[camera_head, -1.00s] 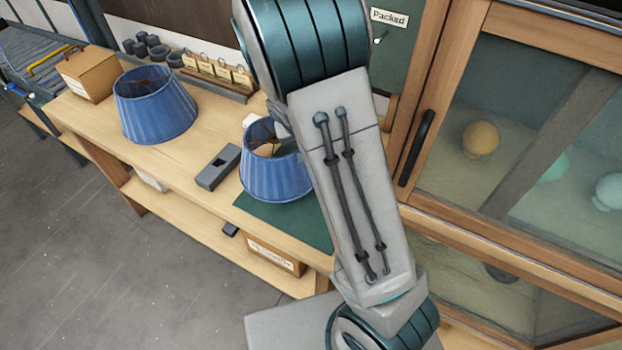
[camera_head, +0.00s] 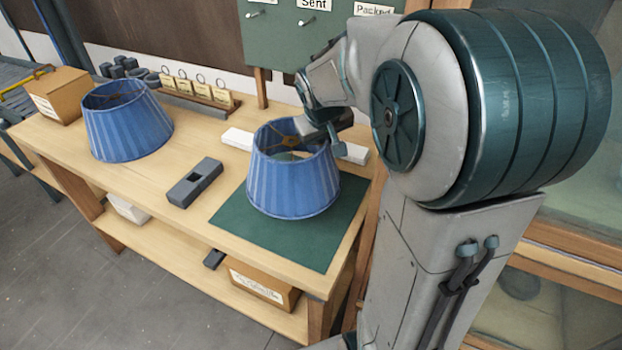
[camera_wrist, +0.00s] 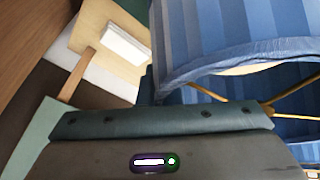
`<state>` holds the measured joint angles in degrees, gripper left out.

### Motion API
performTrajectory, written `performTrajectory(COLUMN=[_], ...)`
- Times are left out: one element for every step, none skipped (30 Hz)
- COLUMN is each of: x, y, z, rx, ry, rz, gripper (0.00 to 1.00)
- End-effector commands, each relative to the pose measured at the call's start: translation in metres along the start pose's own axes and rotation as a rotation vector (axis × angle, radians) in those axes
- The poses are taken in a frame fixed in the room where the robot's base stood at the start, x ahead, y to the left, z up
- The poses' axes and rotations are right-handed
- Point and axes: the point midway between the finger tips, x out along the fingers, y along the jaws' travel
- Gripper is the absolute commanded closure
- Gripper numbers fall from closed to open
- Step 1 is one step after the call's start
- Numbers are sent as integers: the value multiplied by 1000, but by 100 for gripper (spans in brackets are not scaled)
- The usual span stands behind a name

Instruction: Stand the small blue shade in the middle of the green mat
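The small blue shade (camera_head: 293,182) is upright over the green mat (camera_head: 285,243), near its middle and slightly toward the back. It seems to rest on the mat, but a small gap beneath cannot be ruled out. My gripper (camera_head: 328,132) is at the shade's top rim on the back right side. In the wrist view the pleated blue wall and rim of the shade (camera_wrist: 235,40) fill the upper right, close to my gripper (camera_wrist: 155,90). The fingertips are mostly hidden, so I cannot tell whether they are closed on the rim.
A larger blue shade (camera_head: 127,122) stands at the table's left. A dark grey slotted block (camera_head: 194,183) lies left of the mat. White blocks (camera_head: 238,139) lie behind it. A cardboard box (camera_head: 60,95) and a tag rack (camera_head: 200,92) stand at the back. A glass cabinet is at right.

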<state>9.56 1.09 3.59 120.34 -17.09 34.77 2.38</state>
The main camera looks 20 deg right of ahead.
Motion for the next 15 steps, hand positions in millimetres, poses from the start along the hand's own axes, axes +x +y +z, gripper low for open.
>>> performTrajectory(x=[10, 14, 18, 21, 24, 26, 28, 30, 33, 36, 39, 45, 49, 54, 58], y=[-3, -4, -5, -6, -6, -7, -7, -8, -9, -10, -11, -12, -13, -14, -15], z=[4, 6, 8, 9, 10, 10, 11, 12, 14, 15, 17, 19, 21, 23, 25], rx=[-2, -2, -1, -1, -1, -1, 0, 0, 0, 0, -1, -1, -1, -1, -1], ry=[-3, -4, -2, -2, -1, 0, 0, 0, -2, -2, -2, -2, -2, -3, -3], rz=[-1, -1, -1, -1, 0, 0, 0, 0, 0, -1, -1, 0, 0, -1, 0], gripper=[100, 100, 100, 100, 100, 100, 100, 100, 100, 100, 100, 100, 100, 100, 100])
